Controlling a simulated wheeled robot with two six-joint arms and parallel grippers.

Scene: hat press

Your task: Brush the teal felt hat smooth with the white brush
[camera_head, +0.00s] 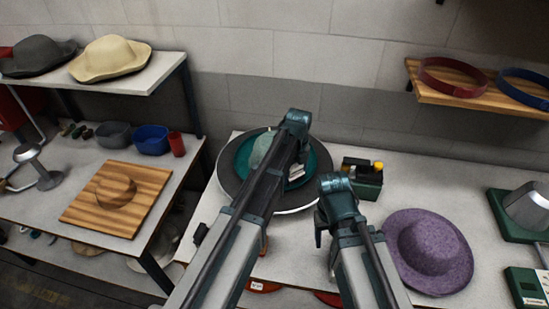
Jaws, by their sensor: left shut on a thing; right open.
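The teal felt hat (318,162) lies on a dark round plate (230,182) at the middle of the table, partly hidden by my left arm. A pale grey-green patch shows on its crown (261,146). My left gripper (298,162) is over the right part of the hat, shut on the white brush (296,173). Only a small pale piece of the brush shows, close to the hat; I cannot tell whether it touches. My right gripper (319,234) is open and empty in front of the plate, left of a purple hat (429,251).
A dark green box (367,187) with a yellow-topped item stands right of the plate. A steel press on a green base (516,222) is at the far right. The left table holds a wooden board (84,207) and bins (151,139). Bare tabletop (435,190) lies behind the purple hat.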

